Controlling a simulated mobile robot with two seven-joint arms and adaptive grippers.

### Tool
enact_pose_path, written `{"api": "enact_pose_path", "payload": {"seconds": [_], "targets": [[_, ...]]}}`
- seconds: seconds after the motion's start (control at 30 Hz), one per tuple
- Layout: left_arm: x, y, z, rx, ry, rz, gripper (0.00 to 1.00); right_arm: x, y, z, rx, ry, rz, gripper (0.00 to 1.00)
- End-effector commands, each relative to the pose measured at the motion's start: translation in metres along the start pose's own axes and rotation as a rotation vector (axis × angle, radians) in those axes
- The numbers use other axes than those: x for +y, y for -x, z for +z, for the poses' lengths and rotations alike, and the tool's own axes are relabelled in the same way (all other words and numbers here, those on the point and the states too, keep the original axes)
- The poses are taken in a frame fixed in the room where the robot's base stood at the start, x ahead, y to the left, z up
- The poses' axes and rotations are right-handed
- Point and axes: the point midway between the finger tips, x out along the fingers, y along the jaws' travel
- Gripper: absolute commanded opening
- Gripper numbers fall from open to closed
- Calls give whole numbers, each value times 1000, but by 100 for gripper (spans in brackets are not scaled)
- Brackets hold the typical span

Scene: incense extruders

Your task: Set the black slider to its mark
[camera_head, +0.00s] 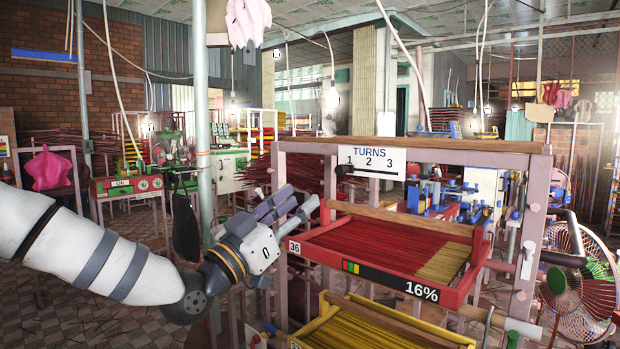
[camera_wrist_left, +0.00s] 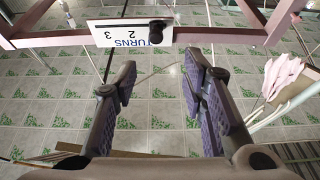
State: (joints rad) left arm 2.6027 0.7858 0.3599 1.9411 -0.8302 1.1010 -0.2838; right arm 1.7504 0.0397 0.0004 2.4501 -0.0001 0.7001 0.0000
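The black slider (camera_head: 344,169) is a small dark knob at the left end of the white TURNS sign (camera_head: 385,158), just below the 1. The 2 and 3 to its right are uncovered. My right gripper is not in view.
The pink frame (camera_head: 330,195) carries the sign on its top beam. A red tray (camera_head: 455,297) of incense sticks, marked 16%, is below the sign, to the right of my gripper. A pole (camera_head: 201,110) rises behind my left arm. A fan (camera_head: 580,280) stands at the right.

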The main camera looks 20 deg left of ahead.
Motion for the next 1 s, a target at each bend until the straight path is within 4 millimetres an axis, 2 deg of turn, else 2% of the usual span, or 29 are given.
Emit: {"api": "enact_pose_path", "payload": {"seconds": [0.13, 0.4, 0.5, 0.63, 0.87, 0.9, 1.0], "targets": [[1, -24, 4, -2, -1, 3, 38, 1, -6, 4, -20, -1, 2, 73], [1, -91, 6, -5, 0, 1, 38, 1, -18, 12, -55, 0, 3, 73], [0, -107, 6, -6, 1, 1, 38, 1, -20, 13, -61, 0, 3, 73], [1, -117, 4, -4, 2, 1, 38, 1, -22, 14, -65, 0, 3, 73], [1, -119, 2, -3, 2, 1, 38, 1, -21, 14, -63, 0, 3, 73], [1, -119, 2, -3, 2, 1, 34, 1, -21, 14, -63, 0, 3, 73], [1, -119, 2, -3, 2, 1, 11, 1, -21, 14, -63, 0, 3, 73]]}}
